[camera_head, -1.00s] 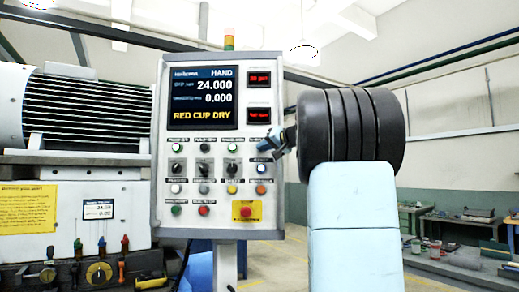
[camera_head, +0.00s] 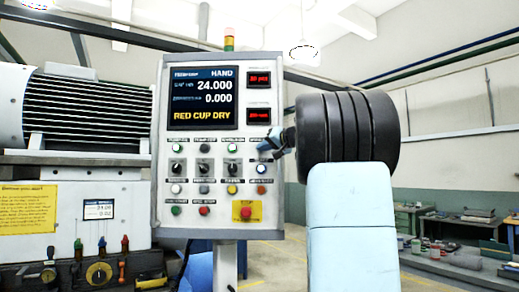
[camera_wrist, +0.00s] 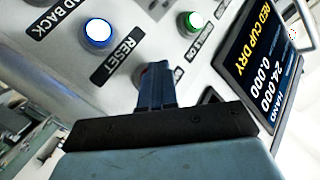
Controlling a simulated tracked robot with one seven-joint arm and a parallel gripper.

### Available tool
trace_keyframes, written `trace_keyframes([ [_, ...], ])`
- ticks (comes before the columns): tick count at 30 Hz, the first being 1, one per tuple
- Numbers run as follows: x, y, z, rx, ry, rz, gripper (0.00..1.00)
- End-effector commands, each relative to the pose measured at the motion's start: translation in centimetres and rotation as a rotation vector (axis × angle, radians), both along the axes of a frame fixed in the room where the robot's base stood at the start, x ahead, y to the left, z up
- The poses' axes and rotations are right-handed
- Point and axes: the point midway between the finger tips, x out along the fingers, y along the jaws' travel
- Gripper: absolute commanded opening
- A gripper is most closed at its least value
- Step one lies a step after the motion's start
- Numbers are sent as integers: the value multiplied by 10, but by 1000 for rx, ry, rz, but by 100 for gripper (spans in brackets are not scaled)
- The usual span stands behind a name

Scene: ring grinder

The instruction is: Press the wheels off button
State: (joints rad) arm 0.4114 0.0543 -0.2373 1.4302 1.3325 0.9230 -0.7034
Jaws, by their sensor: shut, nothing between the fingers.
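The control panel (camera_head: 218,225) stands upright in the middle of the head view, with rows of buttons and switches under a screen. Its small labels are too blurred there to tell which button is wheels off. My gripper (camera_head: 268,146) is shut and empty at the panel's right side, over the right end of the top button row. In the wrist view my gripper (camera_wrist: 157,72) points at the panel beside the RESET label (camera_wrist: 117,60) and covers the spot behind its tips. I cannot tell whether it touches. A white button with a blue ring (camera_wrist: 98,33) and a green button (camera_wrist: 193,20) show nearby.
A red stop button (camera_head: 246,211) on a yellow plate sits low on the panel. The screen (camera_head: 203,98) reads RED CUP DRY. A finned motor (camera_head: 88,112) stands left of the panel. Benches (camera_head: 465,216) stand far right.

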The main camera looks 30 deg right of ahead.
Motion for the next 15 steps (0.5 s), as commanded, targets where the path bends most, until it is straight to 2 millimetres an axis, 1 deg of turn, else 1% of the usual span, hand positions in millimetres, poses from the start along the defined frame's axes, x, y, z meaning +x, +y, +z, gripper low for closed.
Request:
trace_keyframes([
  [15,6,-2,0,-1,-2,0,0],
])
